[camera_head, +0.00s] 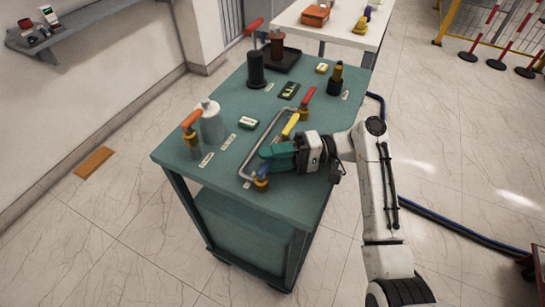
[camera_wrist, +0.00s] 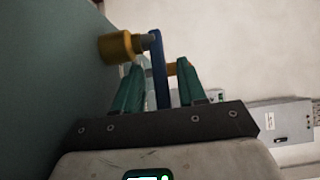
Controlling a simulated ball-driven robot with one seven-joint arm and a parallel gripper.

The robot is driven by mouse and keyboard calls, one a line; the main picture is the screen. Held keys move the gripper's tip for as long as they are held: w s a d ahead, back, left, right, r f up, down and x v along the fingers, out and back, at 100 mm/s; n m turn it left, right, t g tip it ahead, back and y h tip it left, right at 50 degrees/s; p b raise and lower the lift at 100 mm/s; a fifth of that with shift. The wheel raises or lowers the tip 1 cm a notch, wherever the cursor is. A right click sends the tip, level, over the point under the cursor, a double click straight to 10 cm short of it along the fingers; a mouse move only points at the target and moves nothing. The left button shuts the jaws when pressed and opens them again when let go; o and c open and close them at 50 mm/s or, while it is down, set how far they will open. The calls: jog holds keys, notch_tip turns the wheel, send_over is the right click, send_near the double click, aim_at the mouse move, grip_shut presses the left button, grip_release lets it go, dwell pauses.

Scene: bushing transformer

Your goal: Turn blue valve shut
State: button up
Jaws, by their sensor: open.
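The blue valve (camera_head: 263,168) is at the near end of the green table top, mostly hidden behind my gripper in the head view. In the wrist view its blue lever handle (camera_wrist: 159,72) stands lengthwise between my two green fingers, attached to a round brass valve body (camera_wrist: 115,47) at upper left. My gripper (camera_head: 266,157) is open around the lever. It also shows in the wrist view (camera_wrist: 158,80), with a gap visible on the lever's right side; whether the left finger touches it I cannot tell.
A grey bent pipe (camera_head: 262,140) runs beside the gripper. A yellow lever (camera_head: 291,125), a red lever (camera_head: 308,97), a grey cylinder (camera_head: 211,122) and an orange-handled valve (camera_head: 191,119) stand on the green table (camera_head: 172,155). Open floor lies left and in front.

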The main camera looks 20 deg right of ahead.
jog(key=d, duration=0.3)
jog(key=d+b, duration=0.1)
jog(key=d, duration=0.3)
jog(key=s+d, duration=0.1)
jog(key=d, duration=0.2)
jog(key=shift+d, duration=0.4)
jog(key=shift+c, duration=0.4)
